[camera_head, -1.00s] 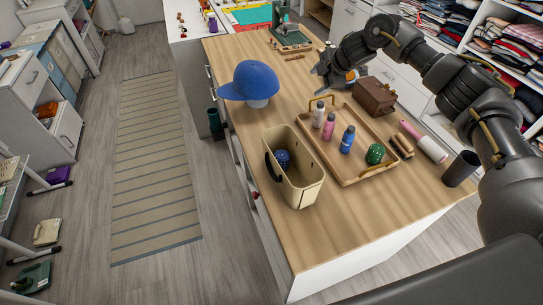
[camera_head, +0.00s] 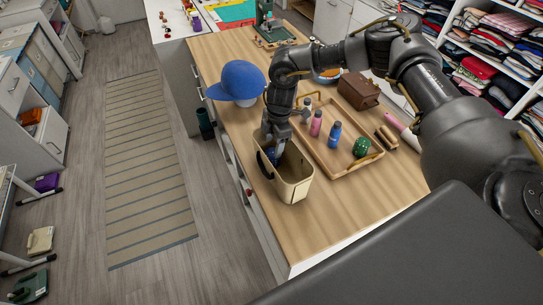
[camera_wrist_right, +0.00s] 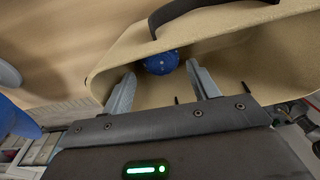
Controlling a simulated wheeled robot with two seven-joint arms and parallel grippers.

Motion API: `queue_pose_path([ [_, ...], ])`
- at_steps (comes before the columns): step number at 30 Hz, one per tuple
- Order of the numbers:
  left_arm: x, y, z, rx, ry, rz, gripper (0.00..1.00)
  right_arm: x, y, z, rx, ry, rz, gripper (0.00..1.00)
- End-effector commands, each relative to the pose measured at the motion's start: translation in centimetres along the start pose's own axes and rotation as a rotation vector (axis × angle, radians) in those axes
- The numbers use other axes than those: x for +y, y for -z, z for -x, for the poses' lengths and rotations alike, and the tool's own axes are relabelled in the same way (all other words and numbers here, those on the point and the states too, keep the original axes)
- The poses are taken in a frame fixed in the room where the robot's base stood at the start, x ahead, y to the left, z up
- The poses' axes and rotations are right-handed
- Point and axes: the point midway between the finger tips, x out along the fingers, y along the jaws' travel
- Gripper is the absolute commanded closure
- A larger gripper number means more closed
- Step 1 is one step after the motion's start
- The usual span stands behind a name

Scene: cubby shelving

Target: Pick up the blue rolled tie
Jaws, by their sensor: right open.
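The blue rolled tie (camera_wrist_right: 162,63), round with small pale dots, lies inside the beige bin (camera_head: 296,188) in the wrist view. In the head view only a small blue patch of it shows below my gripper. My right gripper (camera_head: 273,143) reaches down at the bin's far left opening. In the wrist view my right gripper (camera_wrist_right: 161,72) is open, with its two fingers inside the bin's mouth. The tie shows between and just beyond the fingertips, not gripped. Whether a finger touches it I cannot tell. My left gripper is not in view.
Right of the bin is a wooden tray (camera_head: 340,172) with bottles and a green ball (camera_head: 362,146). A blue cap (camera_head: 238,78) stands behind on the left. The counter in front right is clear.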

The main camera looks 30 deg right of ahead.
Motion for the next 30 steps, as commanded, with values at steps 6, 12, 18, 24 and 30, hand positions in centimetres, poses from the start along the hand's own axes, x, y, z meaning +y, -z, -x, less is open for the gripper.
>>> queue_pose_path([
  [6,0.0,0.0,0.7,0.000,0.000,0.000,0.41,0.0,0.0,-2.0,0.000,0.000,0.002,0.40],
  [12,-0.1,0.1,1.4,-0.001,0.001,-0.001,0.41,-0.1,0.0,-2.4,0.000,0.000,0.002,0.40],
  [18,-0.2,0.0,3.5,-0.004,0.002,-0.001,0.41,-0.3,-0.1,-5.4,-0.001,0.001,0.001,0.40],
  [24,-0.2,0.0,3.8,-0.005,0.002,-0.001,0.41,-0.2,-0.2,-7.2,0.000,-0.001,0.001,0.40],
  [30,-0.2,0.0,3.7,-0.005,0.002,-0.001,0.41,-0.2,-0.2,-7.3,0.000,-0.001,0.001,0.40],
])
